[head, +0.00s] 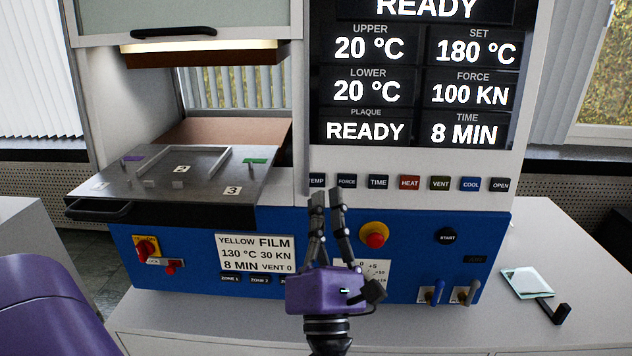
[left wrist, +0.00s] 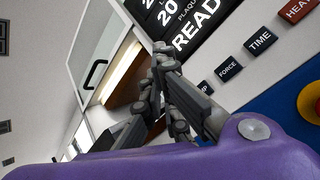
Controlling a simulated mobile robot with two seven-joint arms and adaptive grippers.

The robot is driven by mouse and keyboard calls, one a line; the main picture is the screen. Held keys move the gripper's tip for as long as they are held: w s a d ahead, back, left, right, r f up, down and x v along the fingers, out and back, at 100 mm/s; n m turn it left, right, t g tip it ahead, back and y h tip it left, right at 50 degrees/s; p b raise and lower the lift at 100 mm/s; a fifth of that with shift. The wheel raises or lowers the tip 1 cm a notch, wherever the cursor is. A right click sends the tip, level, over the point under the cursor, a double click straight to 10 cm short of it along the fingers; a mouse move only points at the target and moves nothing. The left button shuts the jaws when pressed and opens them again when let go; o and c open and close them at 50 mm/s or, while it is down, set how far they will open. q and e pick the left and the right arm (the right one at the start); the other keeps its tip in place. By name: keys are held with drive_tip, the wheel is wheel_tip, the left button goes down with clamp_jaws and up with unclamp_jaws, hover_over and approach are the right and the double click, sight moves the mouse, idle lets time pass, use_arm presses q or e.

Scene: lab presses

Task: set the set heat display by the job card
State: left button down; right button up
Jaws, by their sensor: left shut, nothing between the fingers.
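The set heat display (head: 477,48) reads SET 180 °C on the press's black screen. The job card (head: 254,253) on the blue front reads YELLOW FILM, 130 °C, 30 KN, 8 MIN, VENT 0. My left gripper (head: 327,198) is shut and empty, fingers pointing up in front of the panel, by the TEMP button (head: 317,181). I cannot tell whether it touches the button. In the left wrist view the fingers (left wrist: 163,78) cover most of that button. A dial plate (head: 376,270) marked +5 and -10 is partly hidden behind the gripper. My right gripper is out of view.
FORCE (head: 347,181), TIME (head: 378,182), HEAT (head: 409,183) and several more buttons run right. A red stop button (head: 375,235) and START (head: 447,237) sit below. A plaque tray (head: 110,210) juts out left. A glassy square plate (head: 528,282) lies on the right bench.

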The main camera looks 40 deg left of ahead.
sight(324, 186)
use_arm(q)
drive_tip(key=shift+w, duration=0.1)
drive_tip(key=w+a, duration=0.1)
drive_tip(key=w, duration=0.1)
drive_tip(key=w+a+f, duration=0.1)
drive_tip(key=w+a, duration=0.1)
drive_tip(key=w, duration=0.1)
drive_tip(key=w+a, duration=0.1)
drive_tip(key=w, duration=0.1)
drive_tip(key=shift+w+a+f, duration=0.15)
drive_tip(key=shift+a, duration=0.1)
idle(0.4)
idle(0.5)
drive_tip(key=shift+w, duration=0.1)
idle(0.4)
drive_tip(key=shift+w+a+f, duration=0.1)
drive_tip(key=shift+w+a, duration=0.1)
drive_tip(key=shift+w, duration=0.05)
